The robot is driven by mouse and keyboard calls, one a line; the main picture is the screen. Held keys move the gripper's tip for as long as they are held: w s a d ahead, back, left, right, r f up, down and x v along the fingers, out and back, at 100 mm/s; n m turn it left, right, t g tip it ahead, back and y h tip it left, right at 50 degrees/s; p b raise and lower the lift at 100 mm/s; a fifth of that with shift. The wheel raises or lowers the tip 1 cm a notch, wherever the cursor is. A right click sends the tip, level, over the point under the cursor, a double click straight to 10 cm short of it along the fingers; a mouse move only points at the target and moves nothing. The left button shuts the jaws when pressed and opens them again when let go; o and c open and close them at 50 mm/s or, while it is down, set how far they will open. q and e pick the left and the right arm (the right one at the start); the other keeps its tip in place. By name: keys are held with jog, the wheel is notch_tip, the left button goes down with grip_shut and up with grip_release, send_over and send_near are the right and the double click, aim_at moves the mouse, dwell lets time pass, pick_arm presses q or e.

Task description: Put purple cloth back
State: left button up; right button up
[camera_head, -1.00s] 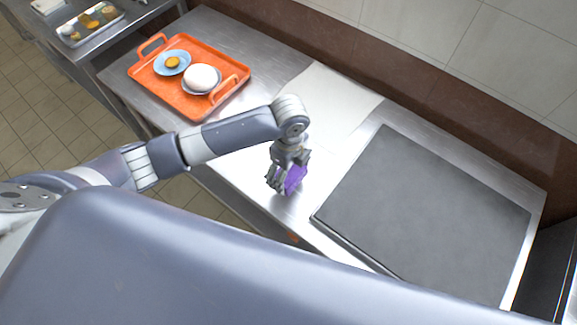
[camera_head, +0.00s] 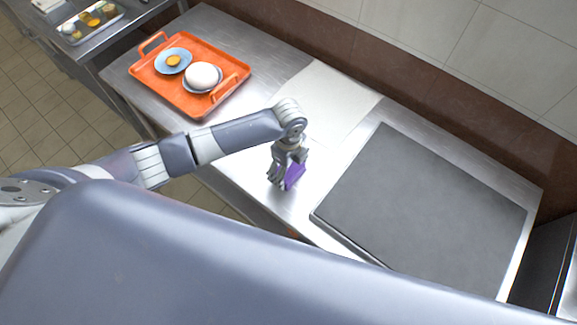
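The purple cloth (camera_head: 294,175) shows as a small folded patch at my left gripper (camera_head: 281,183), over the steel counter between the orange tray and the dark plate. The gripper points down with its fingers around the cloth and appears shut on it. The fingers hide part of the cloth. I cannot tell whether the cloth touches the counter. My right gripper is not in view.
An orange tray (camera_head: 150,83) holds a blue plate (camera_head: 172,61) with a yellow item and a bowl with a white round thing (camera_head: 203,75). A pale sheet (camera_head: 328,103) lies mid-counter. A large dark flat plate (camera_head: 425,210) fills the right. A metal tray (camera_head: 91,22) stands upper left.

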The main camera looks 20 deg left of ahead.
pick_arm(q)
jog(key=o, duration=0.4)
jog(key=shift+r, duration=0.1)
jog(key=shift+r, duration=0.2)
notch_tip(320, 180, up, 12)
jog(key=shift+f+b, duration=0.1)
jog(key=shift+b, duration=0.6)
